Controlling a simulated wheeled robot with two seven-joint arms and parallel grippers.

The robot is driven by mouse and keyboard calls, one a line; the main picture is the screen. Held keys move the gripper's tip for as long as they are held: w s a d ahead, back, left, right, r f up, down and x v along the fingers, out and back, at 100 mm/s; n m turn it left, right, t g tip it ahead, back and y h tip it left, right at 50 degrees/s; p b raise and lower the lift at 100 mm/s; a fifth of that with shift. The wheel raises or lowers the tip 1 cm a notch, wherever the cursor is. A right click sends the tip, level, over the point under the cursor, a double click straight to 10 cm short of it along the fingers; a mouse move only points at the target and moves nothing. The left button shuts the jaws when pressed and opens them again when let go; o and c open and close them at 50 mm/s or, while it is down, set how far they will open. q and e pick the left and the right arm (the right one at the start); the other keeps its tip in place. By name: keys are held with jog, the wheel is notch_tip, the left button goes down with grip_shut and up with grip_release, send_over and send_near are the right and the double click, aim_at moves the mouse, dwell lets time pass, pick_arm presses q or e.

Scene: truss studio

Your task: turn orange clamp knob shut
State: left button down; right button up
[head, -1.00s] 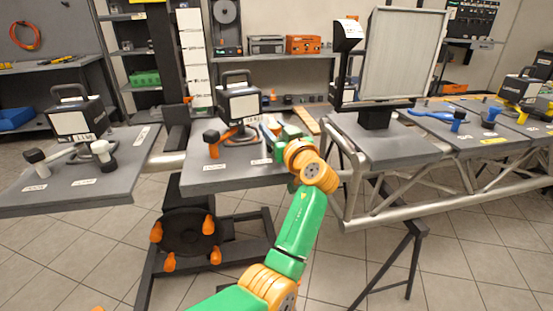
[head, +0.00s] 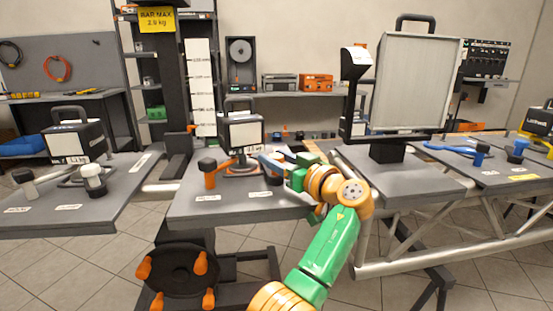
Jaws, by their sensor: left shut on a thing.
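The middle grey plate (head: 240,208) carries a white-faced box with a black handle (head: 242,133). On its left stands an orange lever post with a black cap (head: 209,172); an orange bar runs from it toward the box. At the plate's right side is a dark knob base (head: 272,179). My left gripper (head: 268,163), on the green and orange arm, is right above this base. Its fingers are shut on the clamp knob there, and they hide nearly all of it. How far the knob is turned cannot be seen. My right gripper is out of view.
A left plate (head: 85,200) holds a similar box and grey and white knobs. A right plate (head: 400,175) on a metal truss bears a large pale panel (head: 418,85). A black disc with orange knobs (head: 180,272) hangs below the middle plate. Shelves stand behind.

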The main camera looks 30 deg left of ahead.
pick_arm(q)
jog(key=c, duration=0.8)
grip_release()
jog(key=o, duration=0.4)
jog(key=shift+a+f, duration=0.1)
jog(key=shift+a, duration=0.05)
jog(key=shift+o, duration=0.2)
jog(key=b+v, duration=0.1)
jog(key=v, duration=0.6)
